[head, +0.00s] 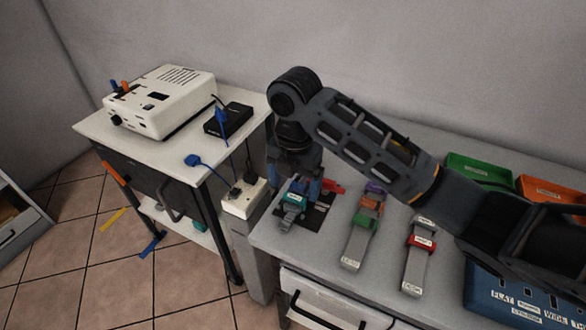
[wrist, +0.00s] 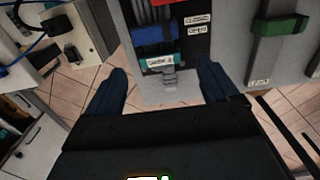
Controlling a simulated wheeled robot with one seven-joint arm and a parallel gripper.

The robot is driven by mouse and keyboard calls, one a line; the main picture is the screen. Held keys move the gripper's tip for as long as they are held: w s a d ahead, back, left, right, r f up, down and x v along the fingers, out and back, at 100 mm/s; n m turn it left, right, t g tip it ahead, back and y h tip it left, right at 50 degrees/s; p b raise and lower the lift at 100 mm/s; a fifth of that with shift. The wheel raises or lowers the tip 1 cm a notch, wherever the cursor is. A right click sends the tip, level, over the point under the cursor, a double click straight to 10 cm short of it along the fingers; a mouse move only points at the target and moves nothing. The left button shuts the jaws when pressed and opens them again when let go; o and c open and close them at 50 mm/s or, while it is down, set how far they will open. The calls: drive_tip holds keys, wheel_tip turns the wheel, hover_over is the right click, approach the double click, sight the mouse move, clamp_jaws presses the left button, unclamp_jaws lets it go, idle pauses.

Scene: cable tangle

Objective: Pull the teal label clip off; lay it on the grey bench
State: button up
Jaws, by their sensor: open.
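The teal label clip (head: 296,198) sits around a grey strip on a black pad (head: 317,214) at the bench's left end. It has a white label, and in the wrist view the teal clip (wrist: 179,59) shows between the finger lines, beyond the tips. My gripper (head: 294,186) is open, pointing down over the clip, with one blue finger on each side. In the wrist view my gripper (wrist: 163,68) holds nothing. Whether the fingers touch the clip cannot be told. The grey bench (head: 318,246) lies under the pad.
A blue clip (wrist: 153,36) and a red piece (head: 333,187) are close behind the teal clip. A strip with purple, orange and green (head: 366,222) clips and one with a red clip (head: 423,241) lie right. Bare bench lies between. A power strip (head: 245,199) stands left.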

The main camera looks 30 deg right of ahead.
sight(295, 197)
drive_tip(key=shift+f, duration=2.05)
drive_tip(key=c, duration=1.2)
drive_tip(key=shift+r, duration=0.25)
drive_tip(key=shift+r+p, duration=2.15)
